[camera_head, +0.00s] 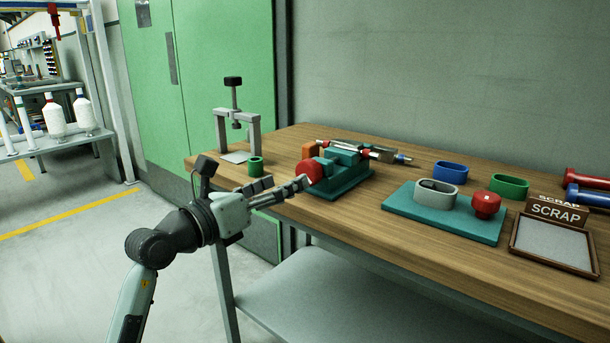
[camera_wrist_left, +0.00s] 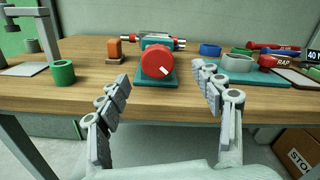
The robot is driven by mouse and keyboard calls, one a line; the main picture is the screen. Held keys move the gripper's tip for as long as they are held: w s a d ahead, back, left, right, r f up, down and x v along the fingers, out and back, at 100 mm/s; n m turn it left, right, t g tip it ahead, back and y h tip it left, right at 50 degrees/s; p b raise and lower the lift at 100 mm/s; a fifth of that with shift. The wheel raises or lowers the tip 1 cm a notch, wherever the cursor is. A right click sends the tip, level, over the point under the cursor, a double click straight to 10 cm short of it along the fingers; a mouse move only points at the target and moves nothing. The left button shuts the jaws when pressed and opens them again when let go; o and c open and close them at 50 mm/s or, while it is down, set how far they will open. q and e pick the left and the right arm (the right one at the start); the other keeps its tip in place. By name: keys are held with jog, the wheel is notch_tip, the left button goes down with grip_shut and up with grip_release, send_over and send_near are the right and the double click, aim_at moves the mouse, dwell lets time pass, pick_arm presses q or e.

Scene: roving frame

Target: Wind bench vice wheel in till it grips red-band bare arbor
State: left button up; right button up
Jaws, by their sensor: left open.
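The bench vice is teal (camera_head: 342,185), with a red hand wheel (camera_head: 312,170) on its near left side. The wheel faces me in the left wrist view (camera_wrist_left: 158,62) and has a white mark. A metal bar with red bands (camera_head: 366,152) lies at the top of the vice; whether the jaws touch it I cannot tell. My left gripper (camera_head: 284,188) is open and empty, just short of the wheel. In the left wrist view its fingers (camera_wrist_left: 161,78) are spread to either side of the wheel, apart from it. My right gripper is out of view.
An orange block (camera_head: 309,151) stands beside the vice. A grey press frame (camera_head: 238,130) and green ring (camera_head: 256,166) are left. Rightward are a teal plate (camera_head: 470,227), oval rings, a red knob (camera_head: 486,204) and a scrap tray (camera_head: 555,245). The front wood strip is clear.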

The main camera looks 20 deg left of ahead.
aim_at(304, 173)
pick_arm(q)
jog(key=x, duration=0.6)
jog(key=shift+w+a+f+p, duration=0.15)
jog(key=shift+w+p, duration=0.25)
jog(key=shift+w+d, duration=0.2)
jog(key=shift+w, duration=0.35)
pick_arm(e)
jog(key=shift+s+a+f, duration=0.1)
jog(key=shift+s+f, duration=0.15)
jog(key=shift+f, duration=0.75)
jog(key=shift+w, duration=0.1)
